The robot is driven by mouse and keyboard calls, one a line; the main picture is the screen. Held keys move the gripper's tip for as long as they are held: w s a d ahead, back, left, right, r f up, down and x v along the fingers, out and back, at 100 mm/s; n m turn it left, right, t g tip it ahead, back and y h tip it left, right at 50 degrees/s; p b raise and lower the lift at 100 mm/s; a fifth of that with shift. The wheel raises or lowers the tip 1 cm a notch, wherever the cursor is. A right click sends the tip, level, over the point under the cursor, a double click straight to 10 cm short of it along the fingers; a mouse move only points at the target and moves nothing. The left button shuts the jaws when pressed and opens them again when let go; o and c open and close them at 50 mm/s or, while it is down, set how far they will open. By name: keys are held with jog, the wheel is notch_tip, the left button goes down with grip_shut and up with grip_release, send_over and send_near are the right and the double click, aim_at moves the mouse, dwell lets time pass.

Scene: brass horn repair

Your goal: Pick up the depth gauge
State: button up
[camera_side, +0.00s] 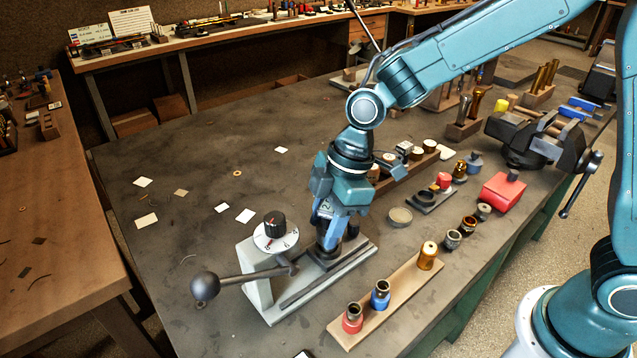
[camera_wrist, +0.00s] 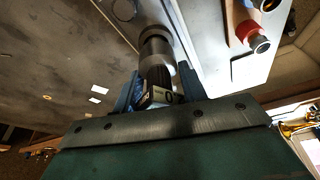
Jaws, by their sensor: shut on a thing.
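The depth gauge (camera_wrist: 162,95) is a small dark block with a light numbered display face. It also shows in the side view (camera_side: 325,210), mostly covered by my fingers. My gripper (camera_side: 338,228) points down and is shut on it. In the wrist view the blue fingers of my gripper (camera_wrist: 160,92) flank the gauge. A dark cylinder with a metal band (camera_wrist: 157,48) lies just beyond it. The gauge is over the dark rail of a grey bench fixture (camera_side: 258,285). I cannot tell whether it touches the rail.
The fixture has a black dial knob (camera_side: 274,224) and a ball-ended lever (camera_side: 205,286) on its left. A wooden strip (camera_side: 395,292) with red, blue and brass pieces lies in front. A vise (camera_side: 530,140) and red box (camera_side: 503,190) stand right.

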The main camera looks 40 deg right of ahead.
aim_at(326, 205)
jog(key=shift+r, duration=0.15)
notch_tip(326, 205, up, 20)
jog(key=shift+f, duration=0.1)
dwell(0.6)
dwell(0.5)
